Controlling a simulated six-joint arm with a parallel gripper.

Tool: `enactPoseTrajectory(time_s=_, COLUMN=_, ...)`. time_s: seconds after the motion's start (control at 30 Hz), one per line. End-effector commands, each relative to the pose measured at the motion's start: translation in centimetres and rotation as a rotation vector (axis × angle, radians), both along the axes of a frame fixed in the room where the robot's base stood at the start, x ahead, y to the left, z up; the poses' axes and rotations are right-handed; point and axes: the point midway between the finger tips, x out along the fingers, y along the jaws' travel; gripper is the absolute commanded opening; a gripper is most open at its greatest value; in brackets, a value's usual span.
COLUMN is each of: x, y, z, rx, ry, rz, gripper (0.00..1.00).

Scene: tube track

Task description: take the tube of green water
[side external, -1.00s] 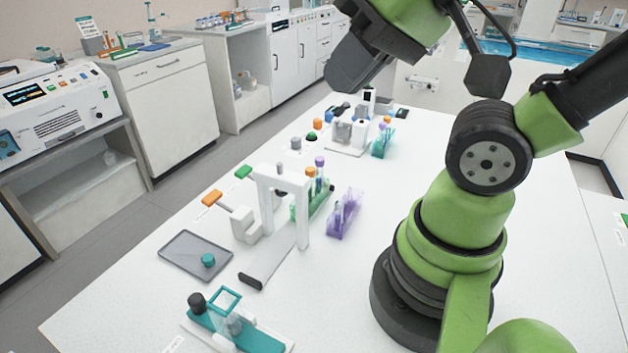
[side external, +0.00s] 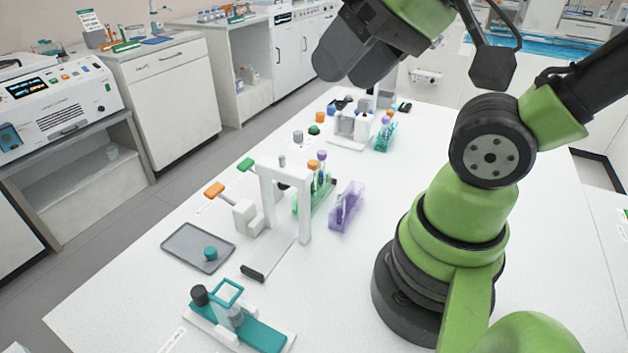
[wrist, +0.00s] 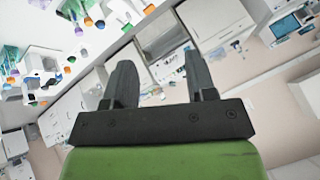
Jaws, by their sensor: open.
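My gripper (wrist: 158,70) is open and empty in the wrist view, its two dark fingers spread apart and pointing away from the bench racks. In the side view the dark end of my arm is high at the top, well above the bench. A green rack (side external: 297,204) beside the white arch holds upright tubes, one with an orange cap (side external: 313,164) and one with a purple cap (side external: 322,155). A purple rack (side external: 346,208) with tubes stands to its right, and a teal rack (side external: 383,138) farther back. The tubes are too small to tell which holds green water.
A white arch (side external: 304,214) stands close left of the green rack. A grey tray (side external: 190,247) with a teal cap and a teal holder (side external: 258,336) are at the front. Bench between purple rack and my base is clear.

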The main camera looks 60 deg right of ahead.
Motion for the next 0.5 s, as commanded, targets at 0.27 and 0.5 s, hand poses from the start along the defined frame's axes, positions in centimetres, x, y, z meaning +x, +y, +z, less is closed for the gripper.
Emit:
enactPoseTrajectory(time_s=0.27, x=3.2, y=-1.8, z=-0.8, rx=0.092, ry=0.152, rz=-0.263, gripper=0.51)
enactPoseTrajectory(time_s=0.5, x=8.8, y=-6.4, z=-4.7, rx=0.251, ry=0.396, rz=-0.821, gripper=0.51)
